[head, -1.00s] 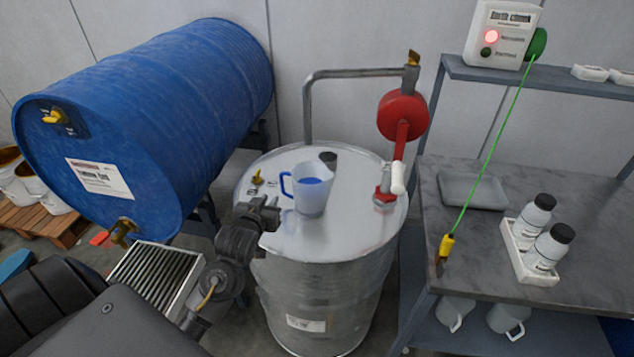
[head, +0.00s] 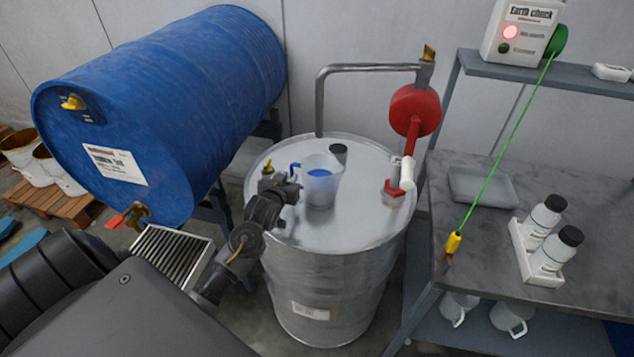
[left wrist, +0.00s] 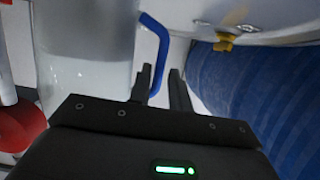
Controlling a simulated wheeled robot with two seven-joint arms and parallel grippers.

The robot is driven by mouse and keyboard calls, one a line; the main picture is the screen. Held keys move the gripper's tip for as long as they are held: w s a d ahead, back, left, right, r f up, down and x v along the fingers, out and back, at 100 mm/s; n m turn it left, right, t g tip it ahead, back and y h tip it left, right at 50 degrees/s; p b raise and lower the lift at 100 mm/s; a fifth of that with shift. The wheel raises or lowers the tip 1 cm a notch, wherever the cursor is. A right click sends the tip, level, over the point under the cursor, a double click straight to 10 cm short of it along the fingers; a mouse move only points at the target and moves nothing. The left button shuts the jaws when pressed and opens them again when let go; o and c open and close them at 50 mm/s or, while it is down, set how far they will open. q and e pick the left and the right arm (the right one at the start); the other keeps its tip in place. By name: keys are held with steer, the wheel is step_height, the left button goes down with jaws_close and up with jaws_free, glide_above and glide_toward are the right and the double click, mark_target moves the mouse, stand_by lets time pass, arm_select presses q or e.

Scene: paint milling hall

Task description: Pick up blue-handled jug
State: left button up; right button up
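The blue-handled jug (head: 321,187) is translucent and stands upright on the grey metal drum's lid (head: 365,215). Its blue handle is on its left side. My left gripper (head: 286,186) is at the handle in the head view. In the left wrist view, the jug (left wrist: 85,75) fills the upper left and its blue handle (left wrist: 163,43) hangs down toward the gap between the fingers. There the left gripper (left wrist: 161,72) is open, with its fingers apart. The handle's lower end is partly hidden by a finger. My right gripper is not in view.
A blue drum (head: 190,100) lies on its side at the left. A red hand pump (head: 413,110) with a bent pipe rises from the drum lid, right of the jug. A bench (head: 480,240) with bottles stands right, and a green cable (head: 507,140) runs down to a yellow clamp (head: 453,243).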

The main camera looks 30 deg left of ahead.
mark_target(292, 174)
arm_select(q)
steer(key=x, duration=0.3)
steer(key=shift+w+a+f+p, duration=0.1)
steer(key=shift+w+a+p, duration=0.05)
steer(key=shift+w+p, duration=0.2)
jaws_close()
steer(key=shift+s, duration=0.1)
stand_by(0.9)
